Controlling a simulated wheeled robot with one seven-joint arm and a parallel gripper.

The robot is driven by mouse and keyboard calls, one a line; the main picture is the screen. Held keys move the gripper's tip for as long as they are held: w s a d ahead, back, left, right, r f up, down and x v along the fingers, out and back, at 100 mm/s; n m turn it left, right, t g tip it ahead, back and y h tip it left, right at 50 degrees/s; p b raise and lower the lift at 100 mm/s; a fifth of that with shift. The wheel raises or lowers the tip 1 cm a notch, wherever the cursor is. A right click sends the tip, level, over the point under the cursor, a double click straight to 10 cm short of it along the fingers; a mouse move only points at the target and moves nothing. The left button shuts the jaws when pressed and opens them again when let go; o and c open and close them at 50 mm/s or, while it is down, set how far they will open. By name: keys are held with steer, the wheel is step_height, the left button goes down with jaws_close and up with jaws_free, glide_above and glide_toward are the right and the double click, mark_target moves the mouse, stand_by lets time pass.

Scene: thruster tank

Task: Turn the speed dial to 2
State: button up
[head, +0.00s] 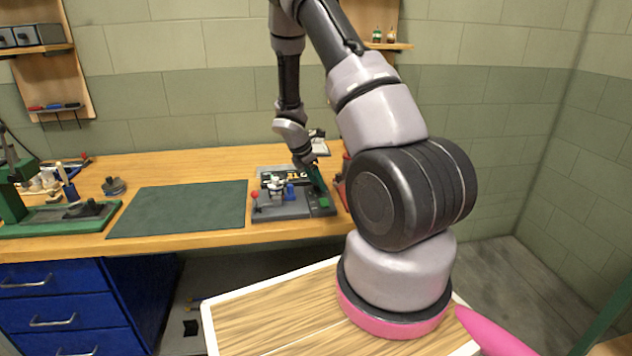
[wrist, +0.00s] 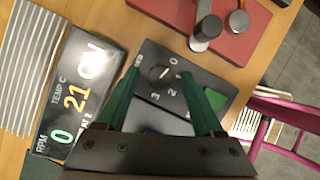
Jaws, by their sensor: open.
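The speed dial (wrist: 159,73) is a small round dark knob on a dark control panel (wrist: 150,53) in the wrist view. Printed numbers, including 0, 2 and 3, curve around its right and lower side. A pale mark on the knob seems to point towards the 0, but it is small. My gripper (wrist: 172,78) is open, with its green fingers on either side of the dial and apart from it. I cannot tell its height above the panel. In the head view my gripper (head: 317,178) is over the right part of the bench device, hiding the dial.
A display (wrist: 75,100) beside the panel reads RPM 0 and TEMP C 21. A green button (wrist: 214,99) is near the right finger. A red block (wrist: 245,30) with metal posts lies beyond the panel. A green mat (head: 180,208) lies clear on the wooden bench.

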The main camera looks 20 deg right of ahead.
jaws_close()
stand_by(0.4)
steer(key=m+g, duration=0.1)
steer(key=m, duration=0.4)
steer(key=shift+w+d+g, duration=0.1)
steer(key=shift+w+g, duration=0.05)
steer(key=shift+g, duration=0.25)
steer(key=m, duration=0.2)
steer(key=m+g+y, duration=0.1)
steer(key=m, duration=0.1)
steer(key=shift+w+m+g, duration=0.15)
steer(key=shift+m+g, duration=0.15)
steer(key=m+y, duration=0.1)
steer(key=m, duration=0.1)
steer(key=m+g+y, duration=0.1)
steer(key=m, duration=0.2)
steer(key=shift+d, duration=0.15)
steer(key=shift+d+m+y, duration=0.1)
steer(key=shift+m+y, duration=0.8)
steer(key=shift+m, duration=1.6)
steer(key=shift+g, duration=0.3)
